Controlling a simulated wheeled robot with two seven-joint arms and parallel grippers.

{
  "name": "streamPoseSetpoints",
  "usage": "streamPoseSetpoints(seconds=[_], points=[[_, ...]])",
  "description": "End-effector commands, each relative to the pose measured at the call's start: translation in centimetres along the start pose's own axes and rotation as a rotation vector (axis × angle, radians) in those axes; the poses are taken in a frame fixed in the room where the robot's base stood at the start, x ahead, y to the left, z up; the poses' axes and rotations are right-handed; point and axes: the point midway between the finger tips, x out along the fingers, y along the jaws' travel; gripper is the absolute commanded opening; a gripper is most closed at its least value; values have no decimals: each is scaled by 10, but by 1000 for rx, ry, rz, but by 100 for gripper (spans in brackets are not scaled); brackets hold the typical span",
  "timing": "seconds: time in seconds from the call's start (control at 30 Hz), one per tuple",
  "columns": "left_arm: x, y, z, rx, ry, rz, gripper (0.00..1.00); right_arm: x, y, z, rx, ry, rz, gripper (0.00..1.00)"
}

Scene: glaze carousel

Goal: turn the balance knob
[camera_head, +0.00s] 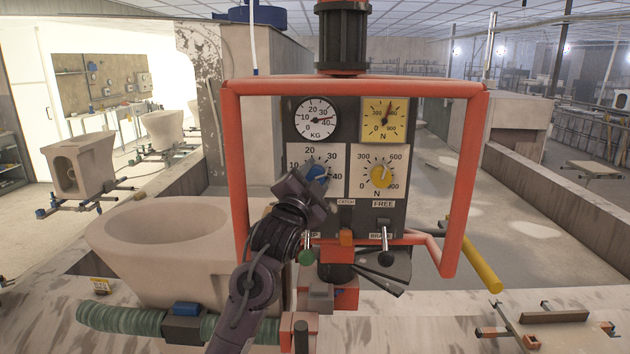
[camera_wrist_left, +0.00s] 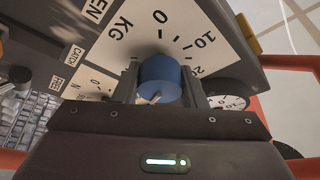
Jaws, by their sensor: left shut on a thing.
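A control panel (camera_head: 347,199) stands inside an orange tube frame. The blue knob (camera_head: 317,172) sits on a white dial marked 10 to 40, at the panel's left. In the left wrist view the blue knob (camera_wrist_left: 160,78) lies between the two fingers, with the KG dial (camera_wrist_left: 135,38) behind it. My left gripper (camera_head: 316,181) is shut on the blue knob and hides the lower part of its dial in the head view. A yellow knob (camera_head: 381,176) sits on the N dial to the right. My right gripper is not in view.
A round KG gauge (camera_head: 315,118) and a yellow N gauge (camera_head: 385,119) are above the knobs. Levers (camera_head: 384,236) stand below. The orange frame (camera_head: 238,165) surrounds the panel closely. A large ceramic bowl (camera_head: 125,260) is at the left.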

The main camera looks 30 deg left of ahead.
Motion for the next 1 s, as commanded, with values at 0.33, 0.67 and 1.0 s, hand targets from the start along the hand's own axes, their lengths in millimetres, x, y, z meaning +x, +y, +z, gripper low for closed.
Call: streamPoseSetpoints(seconds=[0.33,0.67,1.0], points=[[0,5,1,-219,0,-86,15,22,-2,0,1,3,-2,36],[0,4,1,-363,-2,-145,15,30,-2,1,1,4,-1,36],[0,3,1,-397,-2,-159,15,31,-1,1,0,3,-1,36]])
